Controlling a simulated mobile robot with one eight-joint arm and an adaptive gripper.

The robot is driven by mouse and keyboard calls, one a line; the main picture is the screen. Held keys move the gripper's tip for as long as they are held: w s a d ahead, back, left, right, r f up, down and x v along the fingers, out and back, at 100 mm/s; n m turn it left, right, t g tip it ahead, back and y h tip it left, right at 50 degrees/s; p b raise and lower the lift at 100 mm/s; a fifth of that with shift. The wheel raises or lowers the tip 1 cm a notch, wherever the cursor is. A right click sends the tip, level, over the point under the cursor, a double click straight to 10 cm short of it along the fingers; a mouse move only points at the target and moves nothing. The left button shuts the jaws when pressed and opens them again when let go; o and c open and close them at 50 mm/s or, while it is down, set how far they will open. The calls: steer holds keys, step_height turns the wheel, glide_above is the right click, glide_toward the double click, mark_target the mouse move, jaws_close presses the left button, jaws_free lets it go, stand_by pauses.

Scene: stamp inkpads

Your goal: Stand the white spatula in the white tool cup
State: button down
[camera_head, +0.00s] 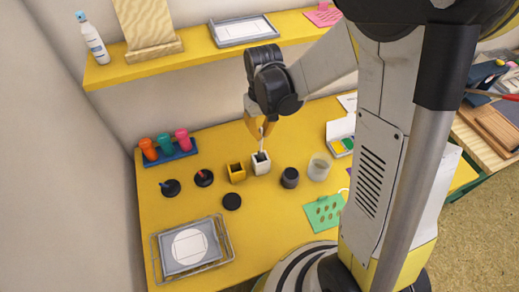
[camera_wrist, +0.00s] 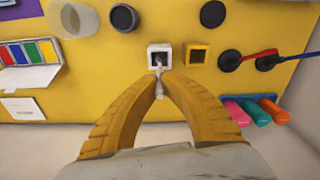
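The white tool cup (camera_head: 261,166) is a small square cup on the yellow table, between a yellow cup and a dark round pot. It also shows in the wrist view (camera_wrist: 152,49), with a dark square opening. The white spatula (camera_head: 262,146) is upright, its lower end at the cup's opening; how deep it reaches is hidden. In the wrist view the spatula (camera_wrist: 159,88) runs from my fingertips toward the cup. My gripper (camera_head: 262,130) is above the cup, its yellow fingers closed together on the spatula's upper part.
The yellow square cup (camera_head: 237,173) stands close left of the white cup. A dark pot (camera_head: 290,177) and a clear jar (camera_head: 319,167) stand to the right. Round black pads, a bottle rack (camera_head: 170,152) and a wire tray (camera_head: 192,247) are on the left. A yellow shelf (camera_head: 200,48) runs behind.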

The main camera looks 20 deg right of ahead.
steer(key=shift+f+b, duration=0.95)
steer(key=shift+f, duration=1.9)
steer(key=c, duration=1.6)
jaws_free()
step_height(320, 180, up, 12)
steer(key=p, duration=0.4)
steer(key=shift+s, duration=0.15)
step_height(320, 180, up, 7)
steer(key=t, duration=0.2)
glide_above(261, 145)
steer(key=s, duration=0.4)
steer(key=s+r+t, duration=0.1)
steer(key=s, duration=0.1)
steer(key=s+r+m+t, duration=0.1)
steer(key=s+r+t, duration=0.1)
steer(key=s, duration=0.1)
steer(key=s+r+t, duration=0.2)
steer(key=s, duration=0.1)
steer(key=shift+s+d+m, duration=0.1)
steer(key=shift+m, duration=0.3)
steer(key=shift+f, duration=0.15)
